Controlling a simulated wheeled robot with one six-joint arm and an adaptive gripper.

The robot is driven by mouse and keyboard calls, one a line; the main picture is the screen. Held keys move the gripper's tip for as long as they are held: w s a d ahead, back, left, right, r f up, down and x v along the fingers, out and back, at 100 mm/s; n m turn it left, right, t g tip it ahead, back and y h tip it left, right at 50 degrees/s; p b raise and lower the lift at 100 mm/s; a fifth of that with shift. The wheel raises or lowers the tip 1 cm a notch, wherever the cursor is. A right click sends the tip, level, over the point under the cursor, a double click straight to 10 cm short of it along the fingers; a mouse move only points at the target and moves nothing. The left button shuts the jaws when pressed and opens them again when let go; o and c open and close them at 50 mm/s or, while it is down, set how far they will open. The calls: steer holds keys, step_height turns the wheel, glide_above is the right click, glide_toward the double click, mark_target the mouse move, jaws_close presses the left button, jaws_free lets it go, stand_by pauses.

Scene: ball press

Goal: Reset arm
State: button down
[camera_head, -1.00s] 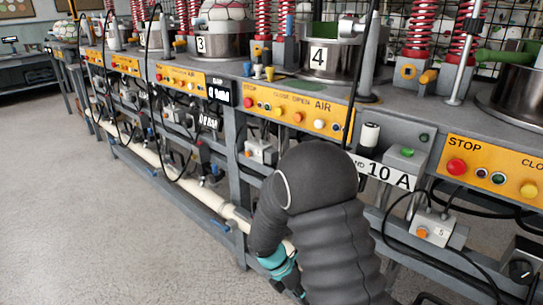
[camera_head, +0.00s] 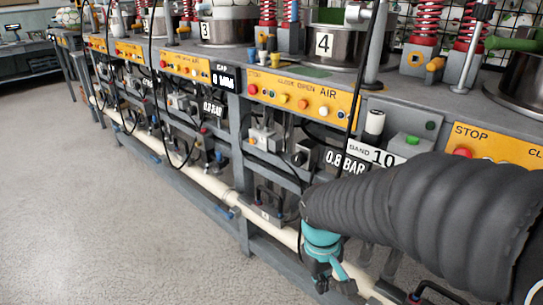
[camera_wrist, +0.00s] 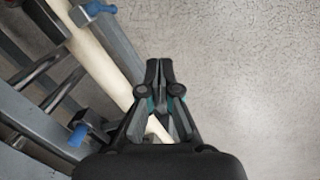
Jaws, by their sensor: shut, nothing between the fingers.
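My gripper (camera_wrist: 158,72) is shut and empty in the wrist view, its fingertips together. It points down over the grey floor (camera_wrist: 245,80), just right of a cream pipe (camera_wrist: 98,55). In the head view my arm in its dark ribbed cover comes in from the right. Its teal wrist part hangs in front of the bench's lower frame; the fingertips cannot be made out there.
A grey bench (camera_head: 225,135) with yellow button panels (camera_head: 302,99) and numbered steel pots (camera_head: 335,46) runs along the right. Black hoses and blue-handled valves (camera_wrist: 78,136) sit low along it. The floor on the left is clear.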

steer(key=s+d+r+m+t, duration=0.2)
steer(key=s+r+t, duration=0.1)
steer(key=r, duration=0.3)
steer(key=s+d+r+m+t+y, duration=0.1)
steer(key=s+d+r+m+t, duration=0.1)
steer(key=r, duration=0.5)
steer(key=shift+s+d+m+t, duration=0.3)
steer(key=shift+s+d+t, duration=0.15)
steer(key=shift+s, duration=0.75)
steer(key=shift+w+a+r, duration=0.1)
